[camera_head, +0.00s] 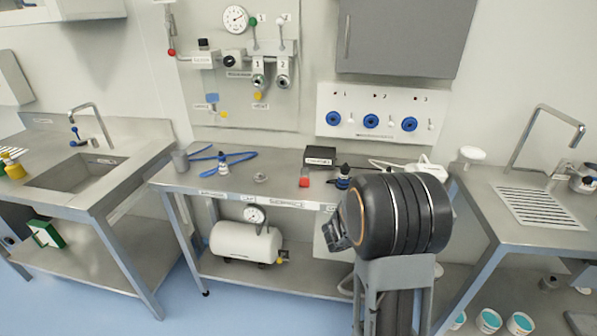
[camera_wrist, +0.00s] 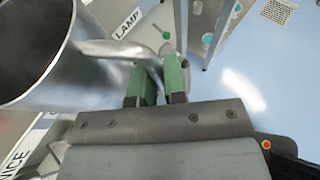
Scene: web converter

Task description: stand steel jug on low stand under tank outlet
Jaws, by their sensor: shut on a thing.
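The steel jug (camera_wrist: 60,57) fills the upper left of the wrist view, its round dark mouth toward the camera. My gripper (camera_wrist: 157,82) has its green fingers shut on the jug's handle (camera_wrist: 115,47). In the head view my gripper (camera_head: 337,237) is low in front of the middle bench, mostly behind my own wrist; I cannot make out the jug there. A white horizontal tank (camera_head: 240,243) lies on the bench's lower shelf, with a small yellow fitting (camera_head: 284,257) at its right end, perhaps the outlet. I cannot make out the low stand.
The middle bench top (camera_head: 225,180) carries blue tongs (camera_head: 222,160), a grey cup (camera_head: 180,160), bottles and a red block (camera_head: 304,178). A sink bench (camera_head: 90,170) stands left and a drainer bench (camera_head: 540,207) right. Bench legs border the lower shelf. Blue floor is open in front.

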